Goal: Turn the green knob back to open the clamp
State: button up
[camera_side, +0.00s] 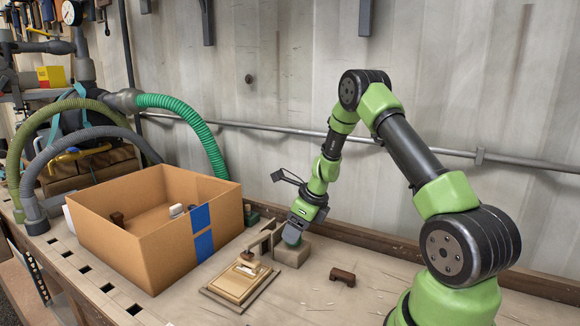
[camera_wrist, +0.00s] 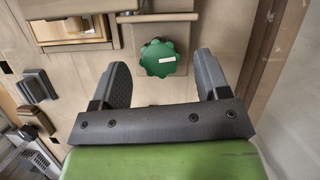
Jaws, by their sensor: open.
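The green knob (camera_wrist: 158,58) has a scalloped edge and a small white mark; it shows in the wrist view just ahead of and between my fingers. My gripper (camera_wrist: 160,72) is open, with one dark finger to each side of the knob, and neither finger visibly touches it. In the side view my gripper (camera_side: 292,236) points down at the clamp's block (camera_side: 291,256) and mostly hides the knob. The clamp's bar (camera_side: 262,240) reaches left from the block toward a light wooden piece (camera_side: 236,283) on a flat board.
A cardboard box (camera_side: 170,262) with blue tape and small items inside stands left of the clamp. A brown block (camera_side: 342,276) lies to the right on the bench. Hoses (camera_side: 190,112) arch behind the box. The bench front right is mostly clear.

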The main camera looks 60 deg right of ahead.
jog(key=w+v, duration=0.1)
jog(key=v, duration=0.8)
jog(key=s+a+r+n, duration=0.2)
jog(key=a+r+n, duration=0.5)
jog(key=a+n, duration=0.1)
jog(key=s+a+r+n+t, duration=0.1)
jog(key=s+a+r+n, duration=0.2)
jog(key=a+r+n, duration=0.4)
jog(key=shift+a+n+y, duration=0.3)
jog(key=shift+a+n, duration=0.7)
jog(key=shift+n, duration=0.7)
jog(key=shift+f, duration=0.1)
jog(key=w+d+f+m+g+h, duration=0.15)
jog(key=w+d+f+m, duration=0.25)
jog(key=d+f+m, duration=1.45)
jog(key=w+f+m, duration=0.1)
jog(key=w+a+f, duration=0.1)
jog(key=f, duration=0.1)
jog(key=w+a+f+m, duration=0.1)
jog(key=w+f, duration=0.1)
jog(key=shift+a+f+m, duration=0.15)
jog(key=shift+f+m, duration=0.05)
jog(key=shift+m, duration=0.15)
